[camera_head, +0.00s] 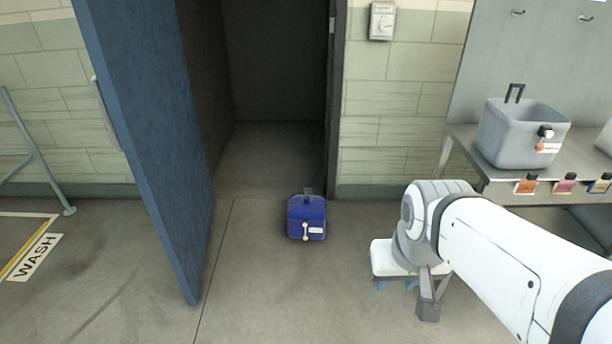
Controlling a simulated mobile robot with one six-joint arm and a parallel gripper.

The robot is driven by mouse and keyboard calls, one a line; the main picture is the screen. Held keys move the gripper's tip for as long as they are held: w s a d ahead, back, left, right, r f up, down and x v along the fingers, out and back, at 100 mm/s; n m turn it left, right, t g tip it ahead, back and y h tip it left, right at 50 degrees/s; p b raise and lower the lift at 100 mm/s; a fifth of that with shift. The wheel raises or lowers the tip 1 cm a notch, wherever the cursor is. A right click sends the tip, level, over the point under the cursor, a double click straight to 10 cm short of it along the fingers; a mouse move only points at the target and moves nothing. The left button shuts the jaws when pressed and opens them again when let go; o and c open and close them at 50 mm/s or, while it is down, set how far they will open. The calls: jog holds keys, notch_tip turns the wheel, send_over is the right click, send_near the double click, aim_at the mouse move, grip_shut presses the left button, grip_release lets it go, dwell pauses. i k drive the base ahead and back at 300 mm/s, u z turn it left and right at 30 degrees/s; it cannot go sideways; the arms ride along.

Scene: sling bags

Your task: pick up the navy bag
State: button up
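The navy bag (306,217) stands upright on the floor in the head view, just in front of the open doorway. It has a dark handle on top, and a white tag and a small hanging charm on its front. My gripper (412,290) hangs at the end of my white arm, to the right of the bag and apart from it. My wrist partly hides the gripper, and I cannot tell how its fingers stand. Nothing is visibly held in it.
A blue door (150,140) stands open left of the bag. At right, a grey bench (462,135) carries a grey bin (518,138) with a dark handle, with several colored tags along its front edge. A rail (35,155) stands far left. The floor around the bag is clear.

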aim_at(311, 209)
jog(key=u, duration=0.3)
jog(key=i, duration=3.35)
jog(key=z, duration=0.3)
